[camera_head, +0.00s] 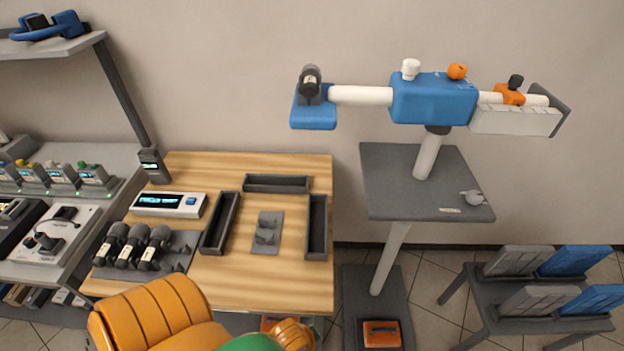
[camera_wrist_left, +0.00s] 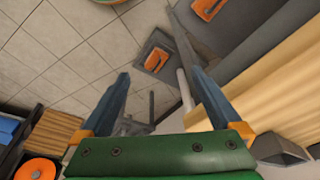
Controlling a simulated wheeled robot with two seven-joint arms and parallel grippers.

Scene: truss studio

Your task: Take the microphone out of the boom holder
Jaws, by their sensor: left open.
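The microphone (camera_head: 310,82), dark with a pale label, stands upright in the blue boom holder (camera_head: 314,117) at the left end of the white boom (camera_head: 361,95). My left gripper (camera_wrist_left: 157,72) is open in the left wrist view, with two blue fingers spread and nothing between them. The wrist view looks down at floor and furniture and does not show the microphone. In the head view, orange and green parts of my arm show low at the bottom, well below the holder; the fingers are out of sight there. My right gripper is not in view.
The boom rises from a grey stand table (camera_head: 386,185). A wooden table (camera_head: 290,287) holds several other microphones (camera_head: 133,246), dark trays (camera_head: 277,183) and a display box (camera_head: 169,204). A grey shelf (camera_head: 50,47) is at the left. Space before the holder is clear.

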